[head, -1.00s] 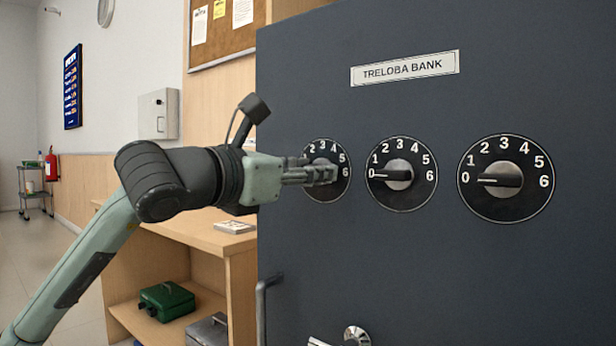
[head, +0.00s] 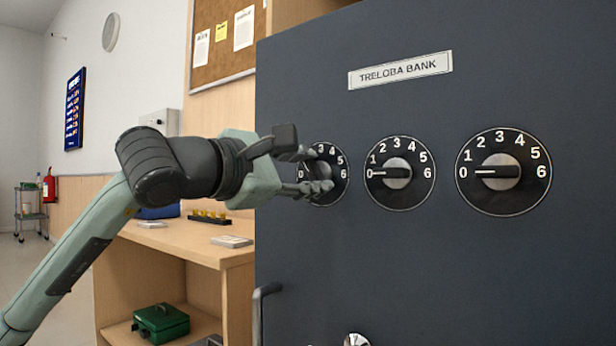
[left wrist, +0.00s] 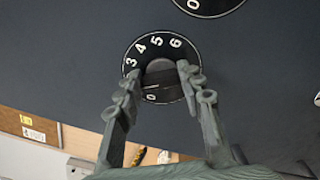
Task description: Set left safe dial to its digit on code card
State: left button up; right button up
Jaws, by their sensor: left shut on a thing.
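The left safe dial (head: 327,173) is the leftmost of three black dials with white digits on the dark safe door (head: 420,265). My left gripper (head: 318,172) is at this dial, its two fingers one above the other in the head view. In the left wrist view the fingers (left wrist: 160,82) are on either side of the dial's knob (left wrist: 161,70), shut on it. Digits 3 to 6 and 0 show around it; the fingers hide others. I cannot tell clearly which digit the knob points to. I cannot identify the code card. My right gripper is out of view.
The middle dial (head: 400,172) and right dial (head: 503,171) both point to 0. A door handle (head: 262,300) is lower left on the safe. A wooden shelf unit (head: 190,235) with a green box (head: 160,322) stands to the left, below a corkboard (head: 222,45).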

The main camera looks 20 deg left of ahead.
pick_arm(q)
jog(key=shift+m, duration=0.4)
jog(key=o, duration=1.2)
jog(key=shift+c, duration=0.2)
jog(key=v, duration=1.2)
